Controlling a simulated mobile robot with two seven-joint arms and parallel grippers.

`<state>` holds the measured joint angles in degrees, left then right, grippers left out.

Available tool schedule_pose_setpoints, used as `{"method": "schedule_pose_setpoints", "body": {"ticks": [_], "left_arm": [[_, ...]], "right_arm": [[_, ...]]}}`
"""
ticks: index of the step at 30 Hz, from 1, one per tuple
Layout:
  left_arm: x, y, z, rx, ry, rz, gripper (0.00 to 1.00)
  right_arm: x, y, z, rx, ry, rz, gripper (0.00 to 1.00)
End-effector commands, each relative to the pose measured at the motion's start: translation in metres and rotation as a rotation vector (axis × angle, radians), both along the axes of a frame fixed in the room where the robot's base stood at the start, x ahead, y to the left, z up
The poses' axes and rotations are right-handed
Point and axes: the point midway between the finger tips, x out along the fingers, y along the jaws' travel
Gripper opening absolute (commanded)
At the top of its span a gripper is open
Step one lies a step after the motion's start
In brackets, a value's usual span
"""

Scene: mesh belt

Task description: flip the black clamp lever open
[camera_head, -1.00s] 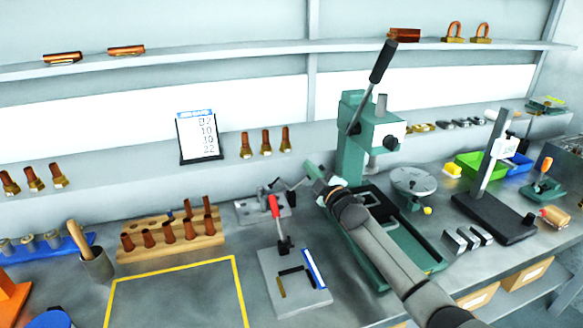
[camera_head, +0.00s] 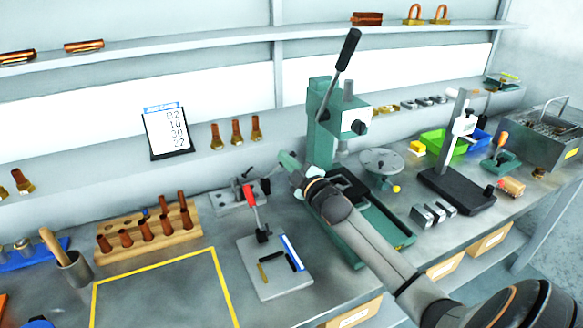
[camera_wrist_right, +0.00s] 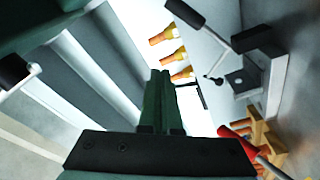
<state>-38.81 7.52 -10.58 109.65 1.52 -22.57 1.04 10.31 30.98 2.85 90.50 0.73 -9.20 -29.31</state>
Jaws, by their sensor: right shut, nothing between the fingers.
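The black clamp lever (camera_wrist_right: 187,18) shows at the top of the right wrist view. A thin rod joins it to the dark clamp body (camera_wrist_right: 262,42) on a grey base (camera_wrist_right: 250,82). In the head view the grey clamp base (camera_head: 222,202) lies at the back of the bench, left of the green press, with a small black grip (camera_head: 265,186) at its right end. My right gripper (camera_head: 287,160) is above and right of this clamp. In the wrist view its green fingers (camera_wrist_right: 160,88) are shut and empty, apart from the lever. My left gripper is out of view.
The green press (camera_head: 322,125) rises close to my right gripper. A wooden rack (camera_head: 150,242) of copper pieces stands left. The yellow-outlined area (camera_head: 160,295) is clear.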

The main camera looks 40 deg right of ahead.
Motion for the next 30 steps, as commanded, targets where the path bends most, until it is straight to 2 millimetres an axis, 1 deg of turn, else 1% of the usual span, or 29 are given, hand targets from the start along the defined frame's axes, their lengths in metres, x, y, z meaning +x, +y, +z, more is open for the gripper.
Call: {"method": "schedule_pose_setpoints", "body": {"ticks": [1, 3, 9, 14, 30], "left_arm": [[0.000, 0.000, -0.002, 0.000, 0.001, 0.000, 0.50], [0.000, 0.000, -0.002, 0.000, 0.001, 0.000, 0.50], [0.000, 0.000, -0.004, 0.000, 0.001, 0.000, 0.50], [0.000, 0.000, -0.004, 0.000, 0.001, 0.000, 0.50], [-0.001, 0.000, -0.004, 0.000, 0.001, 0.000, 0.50]], "right_arm": [[-0.008, 0.002, -0.002, 0.000, 0.001, 0.001, 0.00], [-0.017, 0.003, -0.003, 0.000, 0.001, 0.001, 0.00], [-0.033, 0.006, -0.004, 0.000, 0.000, 0.000, 0.00], [-0.037, 0.006, -0.004, 0.000, 0.000, -0.001, 0.00], [-0.036, 0.006, -0.004, 0.001, -0.001, 0.000, 0.00]]}}
